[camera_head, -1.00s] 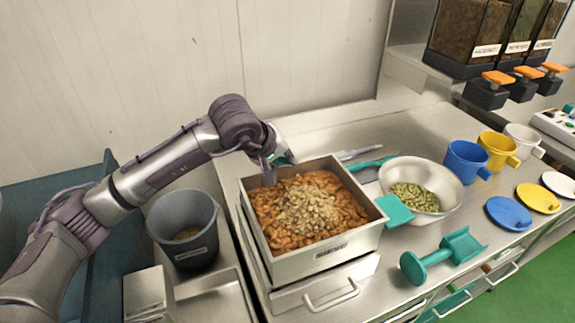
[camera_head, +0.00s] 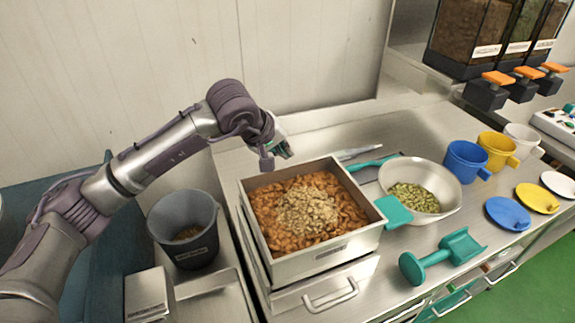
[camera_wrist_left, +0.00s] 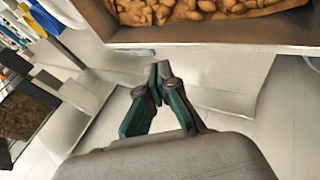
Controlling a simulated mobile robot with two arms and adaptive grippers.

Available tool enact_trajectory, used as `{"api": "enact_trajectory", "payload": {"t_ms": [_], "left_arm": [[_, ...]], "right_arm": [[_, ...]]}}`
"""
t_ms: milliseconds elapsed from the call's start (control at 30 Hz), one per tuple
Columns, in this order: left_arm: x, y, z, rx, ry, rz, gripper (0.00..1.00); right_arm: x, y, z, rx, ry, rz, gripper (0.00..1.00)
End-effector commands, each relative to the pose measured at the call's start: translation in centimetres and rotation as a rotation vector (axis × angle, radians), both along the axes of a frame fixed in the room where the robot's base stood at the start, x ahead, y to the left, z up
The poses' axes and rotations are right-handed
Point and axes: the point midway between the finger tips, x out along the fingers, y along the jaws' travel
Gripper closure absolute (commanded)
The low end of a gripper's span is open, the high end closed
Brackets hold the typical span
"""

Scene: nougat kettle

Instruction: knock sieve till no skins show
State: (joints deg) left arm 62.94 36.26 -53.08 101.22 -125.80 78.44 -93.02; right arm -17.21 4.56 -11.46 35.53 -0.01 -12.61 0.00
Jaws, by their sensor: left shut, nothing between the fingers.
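The sieve (camera_head: 348,243) is a square metal box with a label on its front wall. It is full of brown nuts (camera_head: 268,218), with a heap of pale flaky skins (camera_head: 306,208) over the middle. The wrist view shows one sieve wall (camera_wrist_left: 225,37) with nuts behind it. My left gripper (camera_head: 287,152) is above and just behind the sieve's back left rim, apart from it. Its green fingers meet at the tips (camera_wrist_left: 158,72) and hold nothing. My right gripper is not in view.
A grey bin (camera_head: 186,245) with some brown matter inside stands left of the sieve. A metal bowl of green nuts (camera_head: 412,197), a teal scoop (camera_head: 440,257), a blue cup (camera_head: 464,160) and a yellow cup (camera_head: 496,150) stand to the right. The wall is close behind.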

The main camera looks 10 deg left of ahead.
Motion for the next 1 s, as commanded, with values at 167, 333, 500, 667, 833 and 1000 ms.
{"api": "enact_trajectory", "payload": {"t_ms": [167,333,500,667,833,1000], "left_arm": [[0.4,0.2,2.1,-0.001,-0.002,-0.001,1.00],[0.7,0.5,3.7,0.000,-0.002,-0.001,1.00],[0.8,0.5,4.1,0.001,0.000,-0.001,1.00],[0.8,0.5,4.1,-0.001,-0.001,0.000,1.00],[0.8,0.5,4.1,-0.001,-0.001,0.000,1.00],[0.8,0.5,4.1,-0.001,-0.001,0.000,1.00]], "right_arm": [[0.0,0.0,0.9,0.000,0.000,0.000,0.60],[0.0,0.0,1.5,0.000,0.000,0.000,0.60],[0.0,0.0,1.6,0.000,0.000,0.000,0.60],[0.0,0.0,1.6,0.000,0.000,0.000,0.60],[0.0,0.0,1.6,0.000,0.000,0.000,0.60],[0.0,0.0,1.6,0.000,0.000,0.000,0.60]]}}
